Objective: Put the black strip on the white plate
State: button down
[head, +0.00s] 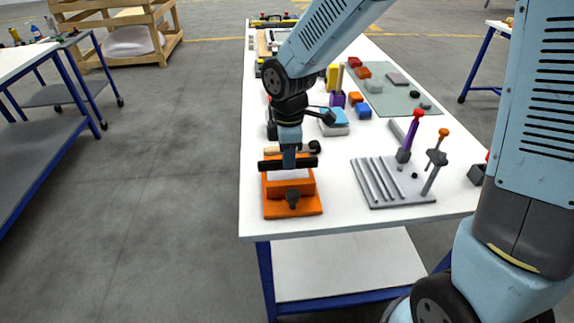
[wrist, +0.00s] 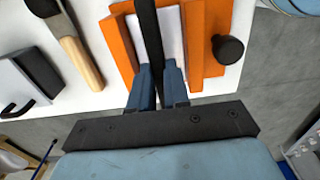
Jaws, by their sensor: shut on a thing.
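My gripper (head: 289,160) is shut on the black strip (head: 270,165), which lies level and crosswise in the fingers in the head view. The wrist view shows the strip (wrist: 149,30) running away from between the blue fingertips (wrist: 158,88). The white plate (head: 288,175) sits in an orange fixture (head: 292,208) with a dark knob at its front; the plate also shows in the wrist view (wrist: 172,30). The strip is over the plate and hides part of it. I cannot tell whether they touch.
A wooden-handled tool (wrist: 82,62) lies beside the fixture. A grey slotted block (head: 385,185) with upright coloured-handled tools stands to the right. Blue and grey blocks (head: 333,122) sit behind. The white table's front left edge is close to the fixture.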

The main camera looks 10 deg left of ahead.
jog(key=shift+f, duration=1.5)
jog(key=shift+f, duration=0.15)
jog(key=c, duration=1.1)
grip_release()
notch_tip(320, 180, up, 12)
jog(key=shift+r, duration=0.2)
